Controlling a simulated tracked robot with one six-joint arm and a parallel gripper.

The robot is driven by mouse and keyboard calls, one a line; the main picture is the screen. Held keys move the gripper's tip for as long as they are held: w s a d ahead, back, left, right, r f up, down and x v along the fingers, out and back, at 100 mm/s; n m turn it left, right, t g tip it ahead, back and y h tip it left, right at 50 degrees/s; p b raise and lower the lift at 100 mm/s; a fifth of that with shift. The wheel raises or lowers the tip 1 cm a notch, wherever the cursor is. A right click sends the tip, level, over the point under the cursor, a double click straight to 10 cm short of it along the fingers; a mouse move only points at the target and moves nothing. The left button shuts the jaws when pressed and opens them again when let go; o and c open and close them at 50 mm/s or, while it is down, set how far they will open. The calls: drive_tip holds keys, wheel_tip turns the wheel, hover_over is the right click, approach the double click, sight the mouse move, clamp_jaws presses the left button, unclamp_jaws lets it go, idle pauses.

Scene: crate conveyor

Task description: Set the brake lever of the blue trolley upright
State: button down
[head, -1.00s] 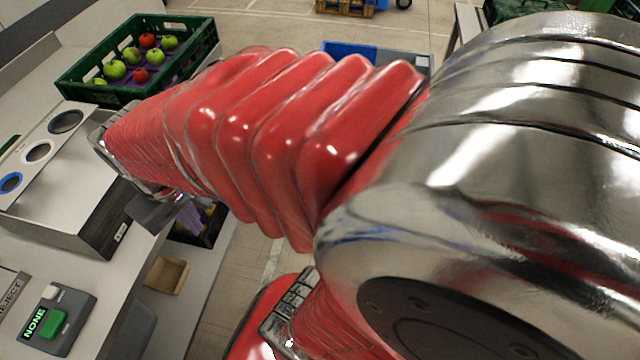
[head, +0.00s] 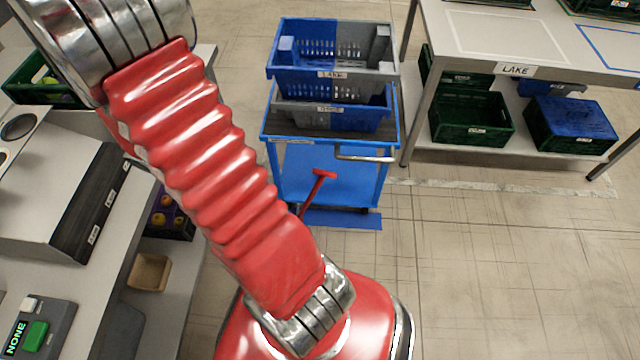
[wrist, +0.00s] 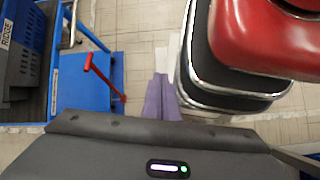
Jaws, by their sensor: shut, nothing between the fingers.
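The blue trolley (head: 330,172) stands on the floor at the upper middle of the head view, with stacked crates on top. Its red brake lever (head: 314,190) has a T-shaped handle and leans to one side, not upright. In the wrist view the lever (wrist: 100,76) also slants, with its handle toward the trolley (wrist: 80,86) and its foot near the blue floor plate. My gripper (wrist: 162,84) shows purple fingers, shut and empty, to the right of the lever and apart from it. The gripper is out of sight in the head view.
Two blue-and-grey crates (head: 332,62) sit stacked on the trolley. A table labelled LAKE (head: 520,48) stands to the right with crates beneath it. The counter (head: 120,232) runs along the left. The floor (head: 480,260) at lower right is clear.

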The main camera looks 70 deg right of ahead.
drive_tip(key=s+d+f+n+g+h, duration=0.25)
drive_tip(key=s+d+f+n, duration=0.4)
drive_tip(key=f, duration=0.35)
drive_tip(key=s+d+f+n+g+h, duration=0.1)
drive_tip(key=s+d+f+n+h, duration=0.35)
drive_tip(key=s+f+n, duration=0.4)
drive_tip(key=s+d+f+n+g+h, duration=0.15)
drive_tip(key=s+d+f+n, duration=0.4)
drive_tip(key=f, duration=0.55)
drive_tip(key=w+d+f+n+t+h, duration=0.4)
drive_tip(key=w+n+t, duration=0.3)
drive_tip(key=w+n, duration=0.2)
drive_tip(key=shift+d+f+h, duration=0.4)
drive_tip(key=shift+d+h, duration=0.15)
drive_tip(key=shift+d, duration=0.25)
drive_tip(key=shift+s+d, duration=0.15)
drive_tip(key=w+d, duration=0.1)
drive_tip(key=d, duration=0.8)
drive_tip(key=shift+f, duration=0.15)
drive_tip(key=shift+w, duration=0.1)
